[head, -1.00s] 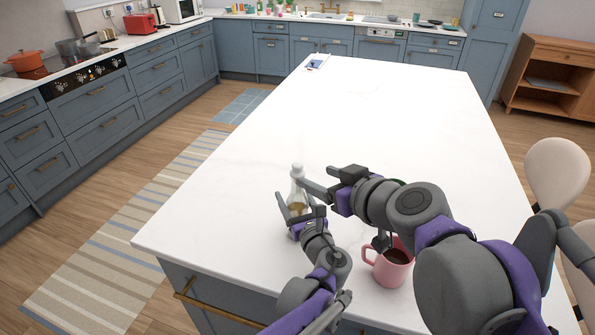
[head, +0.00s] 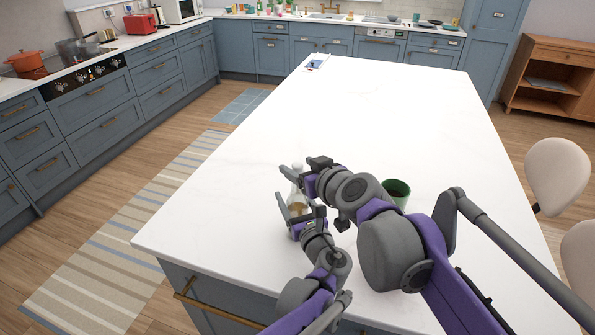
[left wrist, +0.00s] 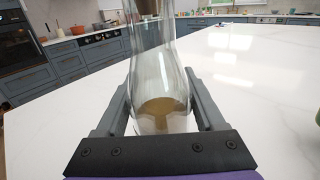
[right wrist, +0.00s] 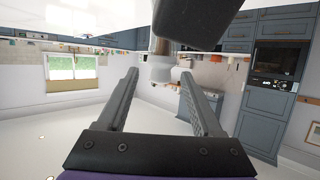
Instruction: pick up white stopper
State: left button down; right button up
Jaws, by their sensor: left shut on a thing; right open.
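A clear glass bottle (head: 297,202) with some brown content at its bottom stands at the near left of the white island. My left gripper (head: 299,210) is shut around its body; the left wrist view shows the glass (left wrist: 160,65) between the two fingers. The white stopper (head: 297,168) is at the bottle's top. My right gripper (head: 309,174) is beside the top from the right. In the right wrist view, which is upside down, the stopper (right wrist: 160,70) shows between the tips of the open fingers. I cannot tell whether they touch it.
A green mug (head: 397,190) stands on the island (head: 350,110) just behind my right arm. My right arm covers the near right part of the top. The far part is clear except for a small item (head: 317,62) at the far left end.

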aim_at(297, 163)
jog(key=shift+w+a+f, duration=0.25)
jog(key=shift+w+a, duration=0.05)
jog(key=shift+w, duration=0.3)
grip_shut()
notch_tip(297, 163, up, 10)
jog(key=shift+r, duration=0.1)
dwell(0.4)
pick_arm(q)
grip_release()
